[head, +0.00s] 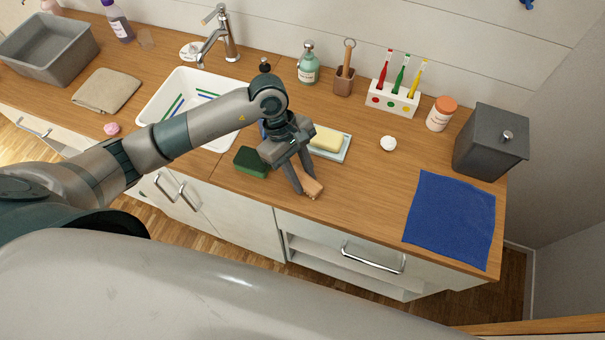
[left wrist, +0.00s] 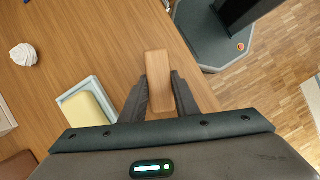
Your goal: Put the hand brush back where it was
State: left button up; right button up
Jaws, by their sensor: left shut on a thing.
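The hand brush (head: 312,187) is a small light-wood block near the counter's front edge in the head view. It also shows in the left wrist view (left wrist: 157,75), lengthwise between the fingers. My left gripper (head: 302,187) points down and is shut on the brush; it also shows in the left wrist view (left wrist: 160,98). The brush is low over the counter; I cannot tell if it touches the wood. Its bristles are not clearly visible. My right gripper is in neither view.
A soap dish (head: 342,155) with yellow soap and a green sponge (head: 251,162) are close to the gripper. A blue cloth (head: 450,220) lies at right. A drawer handle (head: 373,260) is below the front edge. The counter between brush and cloth is clear.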

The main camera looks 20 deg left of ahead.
pick_arm(q)
jog(key=shift+f, duration=0.15)
jog(key=o, duration=1)
jog(key=shift+r, duration=0.25)
jog(key=shift+w+a+r+b, duration=0.1)
jog(key=shift+a+r+b, duration=0.1)
jog(key=shift+r+b, duration=0.1)
jog(key=b+v, duration=0.4)
jog(key=v, duration=0.7)
